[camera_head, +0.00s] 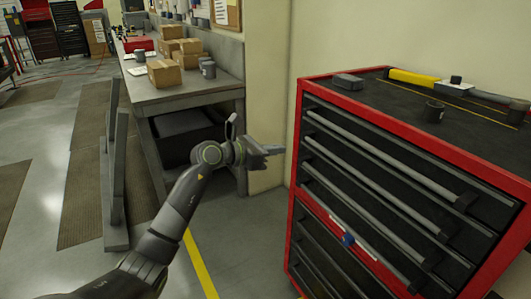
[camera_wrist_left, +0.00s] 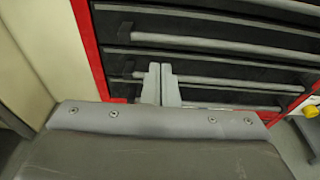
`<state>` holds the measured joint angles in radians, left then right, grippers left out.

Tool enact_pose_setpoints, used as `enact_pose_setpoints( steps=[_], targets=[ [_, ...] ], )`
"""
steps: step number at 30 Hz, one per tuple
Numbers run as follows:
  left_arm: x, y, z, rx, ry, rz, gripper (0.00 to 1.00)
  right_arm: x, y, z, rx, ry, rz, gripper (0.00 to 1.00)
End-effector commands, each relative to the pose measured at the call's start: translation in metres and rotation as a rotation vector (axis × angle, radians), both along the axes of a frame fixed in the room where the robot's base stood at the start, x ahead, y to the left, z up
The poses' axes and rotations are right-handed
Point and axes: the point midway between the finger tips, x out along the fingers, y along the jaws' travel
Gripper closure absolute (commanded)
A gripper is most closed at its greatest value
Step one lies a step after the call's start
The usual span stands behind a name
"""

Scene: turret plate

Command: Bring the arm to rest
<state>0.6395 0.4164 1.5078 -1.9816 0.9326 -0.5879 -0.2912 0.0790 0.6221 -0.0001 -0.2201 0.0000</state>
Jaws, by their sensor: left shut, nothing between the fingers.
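My left arm comes in from the lower left of the head view, and its gripper (camera_head: 274,150) is held out in the air between the workbench and the red tool cabinet (camera_head: 297,190). The gripper is shut and empty. In the left wrist view the two grey fingers (camera_wrist_left: 161,84) are together in front of the cabinet's dark drawers and long handles (camera_wrist_left: 215,82). I cannot tell the exact gap between fingertips and drawers. My right gripper is not in view.
A grey workbench (camera_head: 195,95) with cardboard boxes (camera_head: 164,73) stands behind my gripper. A grey upright stand (camera_head: 113,190) is left of my arm. Floor at left is mostly open.

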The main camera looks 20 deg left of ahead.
Motion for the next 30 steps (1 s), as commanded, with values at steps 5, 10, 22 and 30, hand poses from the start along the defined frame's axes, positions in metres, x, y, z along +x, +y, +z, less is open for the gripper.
enact_pose_setpoints(
  steps=[5,10,22,30],
  targets=[
    [-0.015,0.013,0.003,0.000,-0.001,0.000,1.00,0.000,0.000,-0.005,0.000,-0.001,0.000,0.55],
    [-0.020,0.016,0.005,0.000,0.000,-0.001,1.00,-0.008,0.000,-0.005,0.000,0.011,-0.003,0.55],
    [-0.029,0.037,-0.130,-0.693,0.386,0.133,1.00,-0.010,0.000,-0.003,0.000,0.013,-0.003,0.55],
    [-0.085,0.100,-0.310,-1.425,0.741,0.576,1.00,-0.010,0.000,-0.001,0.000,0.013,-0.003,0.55]
  ],
)
